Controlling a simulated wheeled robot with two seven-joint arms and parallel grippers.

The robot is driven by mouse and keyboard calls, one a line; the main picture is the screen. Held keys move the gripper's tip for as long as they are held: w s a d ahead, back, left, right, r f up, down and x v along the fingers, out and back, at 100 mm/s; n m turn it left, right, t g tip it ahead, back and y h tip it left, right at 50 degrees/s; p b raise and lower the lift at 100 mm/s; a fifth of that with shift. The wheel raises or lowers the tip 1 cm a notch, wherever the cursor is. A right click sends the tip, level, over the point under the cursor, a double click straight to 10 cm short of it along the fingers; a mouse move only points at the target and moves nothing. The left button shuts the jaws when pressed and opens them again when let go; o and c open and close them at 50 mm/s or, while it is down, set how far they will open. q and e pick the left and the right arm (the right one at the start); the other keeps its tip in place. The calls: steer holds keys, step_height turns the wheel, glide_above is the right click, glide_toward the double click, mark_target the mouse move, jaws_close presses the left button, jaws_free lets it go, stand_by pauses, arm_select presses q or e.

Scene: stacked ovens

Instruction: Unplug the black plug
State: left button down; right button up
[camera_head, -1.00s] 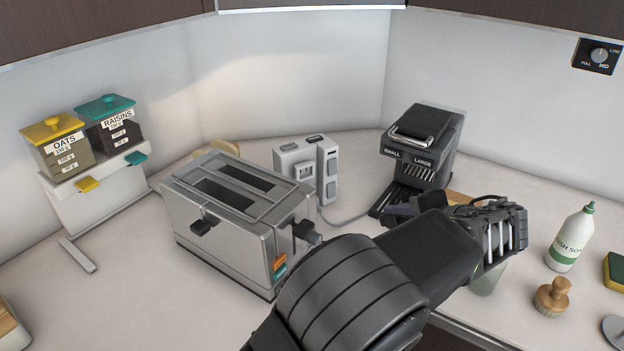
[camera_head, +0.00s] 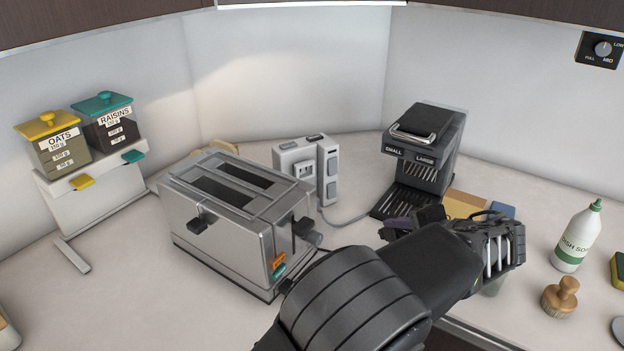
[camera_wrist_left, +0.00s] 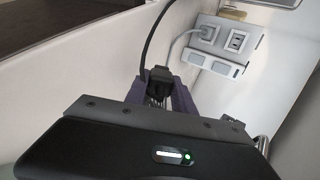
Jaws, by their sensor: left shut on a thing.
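My left gripper (camera_head: 405,228) is in front of the coffee machine, above the counter, partly hidden by my own arm in the head view. In the left wrist view its purple fingers (camera_wrist_left: 181,97) are shut around the black plug (camera_wrist_left: 159,77), with a black cord rising from it. The grey power strip (camera_head: 307,168) stands by the back wall, left of the coffee machine. In the wrist view the power strip (camera_wrist_left: 226,70) has a pale plug (camera_wrist_left: 205,33) in one socket, and the other socket (camera_wrist_left: 237,42) is empty. The black plug is apart from the strip. My right gripper is not in view.
A steel toaster (camera_head: 235,220) stands left of my arm. The coffee machine (camera_head: 424,150) is behind my gripper. A soap bottle (camera_head: 576,238) and a wooden brush (camera_head: 560,298) stand at the right. Dispensers (camera_head: 88,140) stand at the left. A grey cord (camera_head: 345,222) lies between strip and coffee machine.

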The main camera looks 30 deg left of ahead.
arm_select(q)
steer(key=shift+f+b, duration=1.25)
steer(key=shift+f, duration=0.55)
steer(key=c, duration=1.1)
jaws_free()
steer(key=shift+o, duration=0.7)
steer(key=shift+f, duration=0.1)
steer(key=shift+s+d+f, duration=0.1)
steer(key=v, duration=0.7)
steer(key=shift+s+d+r, duration=0.1)
steer(key=shift+d+r, duration=0.05)
steer(key=shift+r, duration=0.4)
